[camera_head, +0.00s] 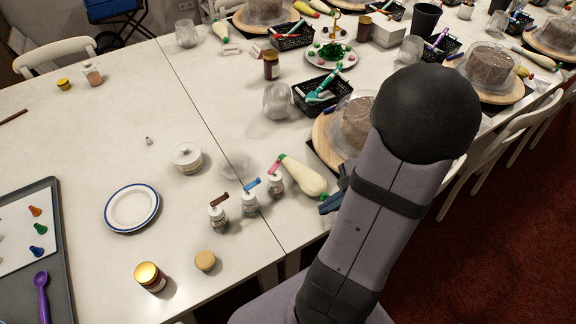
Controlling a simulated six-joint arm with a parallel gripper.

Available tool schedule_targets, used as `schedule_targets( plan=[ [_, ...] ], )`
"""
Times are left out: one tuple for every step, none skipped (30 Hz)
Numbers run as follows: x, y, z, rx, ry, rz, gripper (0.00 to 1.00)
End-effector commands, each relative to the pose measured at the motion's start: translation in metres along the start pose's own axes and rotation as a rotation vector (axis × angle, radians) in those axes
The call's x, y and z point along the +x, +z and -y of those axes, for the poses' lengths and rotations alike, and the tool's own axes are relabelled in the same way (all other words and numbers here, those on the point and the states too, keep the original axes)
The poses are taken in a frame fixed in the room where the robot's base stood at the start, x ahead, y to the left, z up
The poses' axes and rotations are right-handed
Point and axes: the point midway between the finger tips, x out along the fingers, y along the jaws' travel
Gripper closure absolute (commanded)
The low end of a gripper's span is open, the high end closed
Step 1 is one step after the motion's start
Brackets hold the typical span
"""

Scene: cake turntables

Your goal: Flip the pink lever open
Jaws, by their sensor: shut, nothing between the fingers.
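The pink lever (274,166) sits on top of a small white-and-metal dispenser (276,187), the rightmost of three in a row. The lever slants up to the right above the dispenser's top. Beside it stand a dispenser with a blue lever (250,186) and one with a dark red lever (219,199). My gripper (331,203) shows only in part, as dark and blue pieces at the left edge of my arm. It is shut and empty, to the right of the pink lever and apart from it. My arm hides the rest of it.
A cream piping bag (304,177) with a green tip lies between the pink-lever dispenser and my gripper. A cake turntable (323,143) stands behind it. The table's front edge is close.

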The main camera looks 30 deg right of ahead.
Motion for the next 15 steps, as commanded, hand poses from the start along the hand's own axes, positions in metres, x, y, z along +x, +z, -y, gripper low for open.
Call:
schedule_targets(
  plan=[
    [-0.002, 0.002, 0.017, 0.092, -0.053, 0.015, 1.0],
    [-0.004, 0.003, 0.027, 0.152, -0.087, 0.026, 1.0],
    [-0.007, 0.004, 0.041, 0.234, -0.133, 0.043, 1.0],
    [-0.009, 0.005, 0.051, 0.297, -0.167, 0.057, 1.0],
    [-0.012, 0.005, 0.062, 0.362, -0.201, 0.073, 1.0],
    [-0.016, 0.006, 0.074, 0.45, -0.242, 0.098, 1.0],
    [-0.019, 0.007, 0.083, 0.516, -0.269, 0.119, 1.0],
    [-0.021, 0.008, 0.09, 0.583, -0.292, 0.142, 1.0],
    [-0.023, 0.009, 0.096, 0.66, -0.313, 0.168, 1.0],
    [-0.024, 0.01, 0.099, 0.705, -0.32, 0.183, 1.0],
    [-0.025, 0.011, 0.1, 0.74, -0.321, 0.194, 1.0],
    [-0.025, 0.012, 0.1, 0.774, -0.317, 0.203, 1.0],
    [-0.025, 0.012, 0.1, 0.794, -0.314, 0.208, 1.0],
    [-0.025, 0.013, 0.1, 0.81, -0.312, 0.212, 1.0],
    [-0.025, 0.013, 0.1, 0.829, -0.31, 0.216, 1.0]
  ],
)
